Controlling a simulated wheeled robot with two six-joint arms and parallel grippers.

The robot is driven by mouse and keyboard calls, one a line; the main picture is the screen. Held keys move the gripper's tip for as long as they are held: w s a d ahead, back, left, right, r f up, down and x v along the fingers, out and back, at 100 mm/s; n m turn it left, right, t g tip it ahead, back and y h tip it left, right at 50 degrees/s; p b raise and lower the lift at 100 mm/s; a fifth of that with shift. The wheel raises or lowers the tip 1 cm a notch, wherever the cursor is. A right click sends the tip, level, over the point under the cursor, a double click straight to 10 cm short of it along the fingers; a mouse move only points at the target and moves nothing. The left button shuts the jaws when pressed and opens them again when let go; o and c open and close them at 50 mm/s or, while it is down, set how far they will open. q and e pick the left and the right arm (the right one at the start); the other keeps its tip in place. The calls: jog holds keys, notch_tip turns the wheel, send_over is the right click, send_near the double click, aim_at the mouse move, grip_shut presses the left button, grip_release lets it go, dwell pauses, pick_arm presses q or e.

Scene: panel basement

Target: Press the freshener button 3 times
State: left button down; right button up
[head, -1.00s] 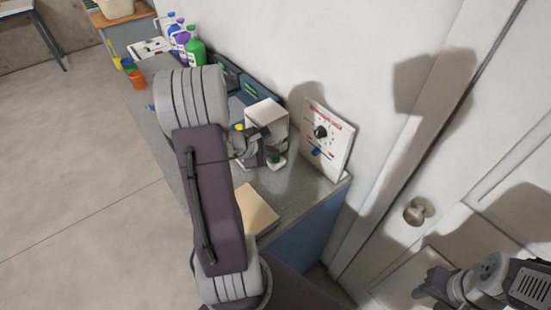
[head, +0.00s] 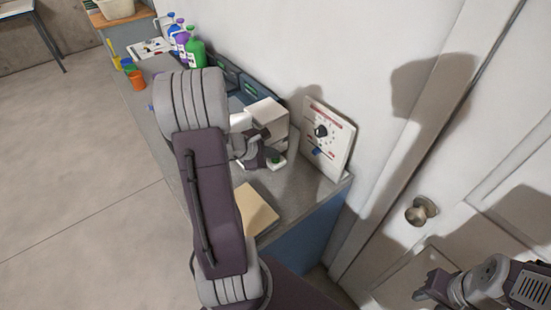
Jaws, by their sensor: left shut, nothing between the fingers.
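A small white unit with a green top (head: 277,161) sits on the grey counter, just in front of a white box (head: 267,117). I cannot tell for sure which of these is the freshener. My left gripper (head: 266,158) is shut and empty, low over the counter. Its fingertips are close beside the green-topped unit; whether they touch it I cannot tell. My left arm hides part of the counter. My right gripper (head: 428,290) is at the lower right, in front of the door, away from the counter; its jaw opening is unclear.
A white panel with a black knob (head: 321,131) leans against the wall at the counter's right end. A tan board (head: 255,210) lies near the front edge. Bottles, including a green one (head: 195,53), and an orange cup (head: 137,80) stand farther back. A door knob (head: 421,211) is at right.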

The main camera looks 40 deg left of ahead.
aim_at(273, 161)
pick_arm(q)
jog(key=shift+r+p, duration=0.6)
jog(key=shift+r, duration=0.25)
notch_tip(273, 161, up, 5)
jog(key=p, duration=0.4)
dwell(0.4)
dwell(2.1)
